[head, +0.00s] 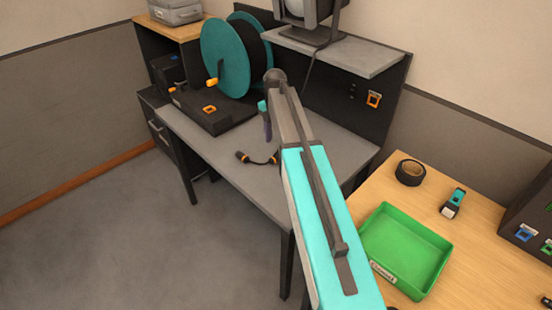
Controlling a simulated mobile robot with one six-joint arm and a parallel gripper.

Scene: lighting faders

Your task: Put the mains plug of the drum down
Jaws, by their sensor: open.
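The cable drum (224,58) has teal side discs and an orange handle, and stands on a dark base on the grey desk. A short black lead with orange-banded ends lies on the desk in front of it. Its left end (242,156) looks like the mains plug and rests on the desktop; the other end lies close to my arm. My gripper (267,132) points down over the desk, behind and above the lead, apart from the plug. It is open and seems empty. My arm hides part of it and some of the desk.
A dark back panel with an orange-framed socket (373,99) rises behind the desk (220,150). A grey shelf (335,50) carries a monitor. At right, a wooden table holds a green tray (405,250), a black tape roll (410,172) and a small teal-and-black tool (453,203).

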